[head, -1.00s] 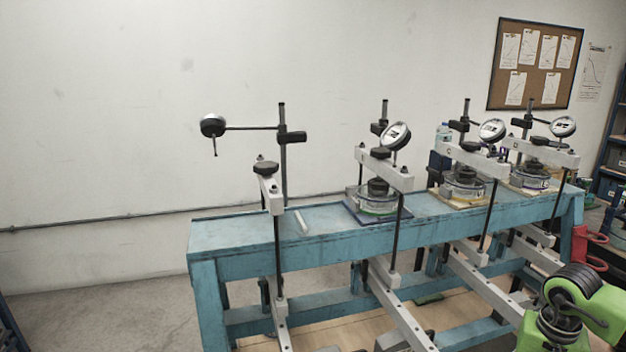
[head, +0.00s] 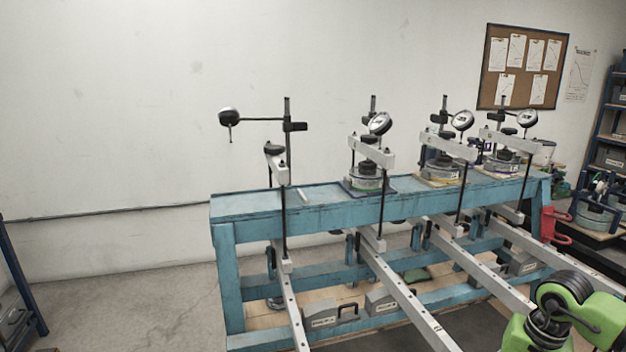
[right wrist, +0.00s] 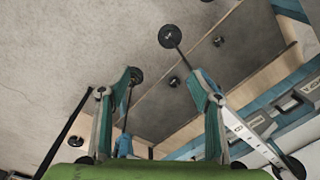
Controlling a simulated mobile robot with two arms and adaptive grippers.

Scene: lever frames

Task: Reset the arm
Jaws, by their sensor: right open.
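The lever frames stand in a row on a blue bench (head: 318,204). The leftmost frame (head: 284,170) has a dial gauge (head: 229,117) on a side rod and no cell under its crossbar. The other frames each have a round cell (head: 366,180) under a white crossbar (head: 371,151). Long pale lever arms (head: 402,300) slope out below the bench toward me. My green right arm shows at the lower right of the head view, its gripper out of that picture. In the right wrist view my right gripper (right wrist: 168,85) is open with nothing between its fingers. My left gripper is not in view.
Grey weight boxes (head: 323,312) sit on the wooden lower shelf (head: 265,318). A red item (head: 553,225) is at the bench's right end. Shelving (head: 608,140) stands at the far right and a blue rack (head: 22,275) at the left. Floor left of the bench is clear.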

